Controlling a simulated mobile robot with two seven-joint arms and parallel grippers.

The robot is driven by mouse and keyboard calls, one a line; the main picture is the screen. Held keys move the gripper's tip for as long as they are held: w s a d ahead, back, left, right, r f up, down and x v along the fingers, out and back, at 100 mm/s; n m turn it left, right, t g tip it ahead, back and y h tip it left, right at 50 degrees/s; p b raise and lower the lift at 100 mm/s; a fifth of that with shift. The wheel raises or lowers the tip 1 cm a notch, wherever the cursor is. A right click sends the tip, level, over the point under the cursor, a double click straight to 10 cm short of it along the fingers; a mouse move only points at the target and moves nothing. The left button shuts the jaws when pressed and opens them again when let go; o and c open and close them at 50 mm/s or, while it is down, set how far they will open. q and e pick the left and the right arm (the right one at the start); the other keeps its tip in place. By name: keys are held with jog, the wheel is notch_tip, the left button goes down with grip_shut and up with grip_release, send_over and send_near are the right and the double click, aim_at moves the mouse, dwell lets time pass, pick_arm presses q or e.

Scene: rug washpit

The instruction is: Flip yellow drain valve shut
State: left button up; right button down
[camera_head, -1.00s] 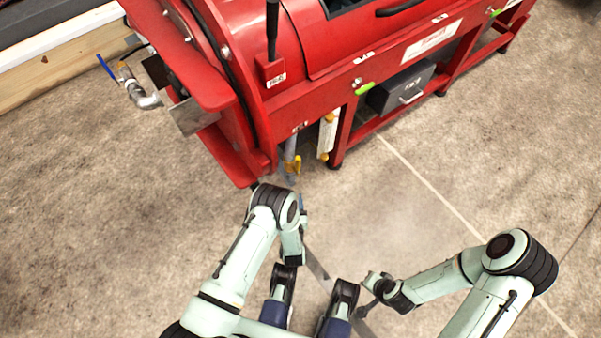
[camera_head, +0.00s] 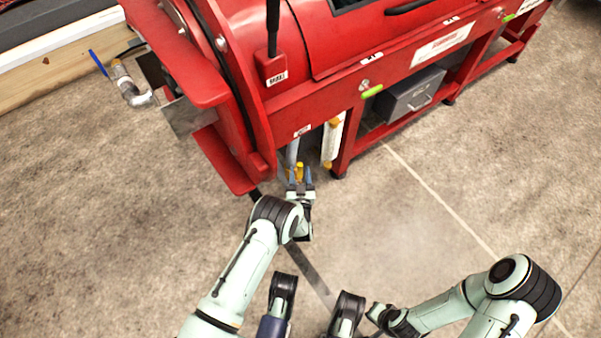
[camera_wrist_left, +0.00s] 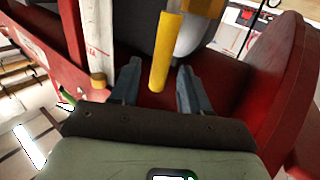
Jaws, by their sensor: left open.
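The yellow drain valve handle (camera_head: 299,171) hangs at the lower front of the red machine (camera_head: 330,88), below a grey pipe (camera_head: 292,152). My left gripper (camera_head: 300,175) is open, with its fingers on either side of the handle in the head view. In the left wrist view the yellow handle (camera_wrist_left: 165,55) reaches down between the two spread fingers (camera_wrist_left: 155,85), with a gap on each side. I cannot tell how deep it sits between them. My right arm (camera_head: 440,308) is at the lower right; its gripper tips are not clear.
A white tube with yellow ends (camera_head: 331,140) stands just right of the valve. A blue-handled valve (camera_head: 98,62) is on the machine's left side. A grey box (camera_head: 410,93) sits under the machine. The concrete floor (camera_head: 430,190) in front is clear.

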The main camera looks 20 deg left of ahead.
pick_arm(q)
jog(key=shift+w+a, duration=0.2)
jog(key=shift+w, duration=0.3)
grip_shut()
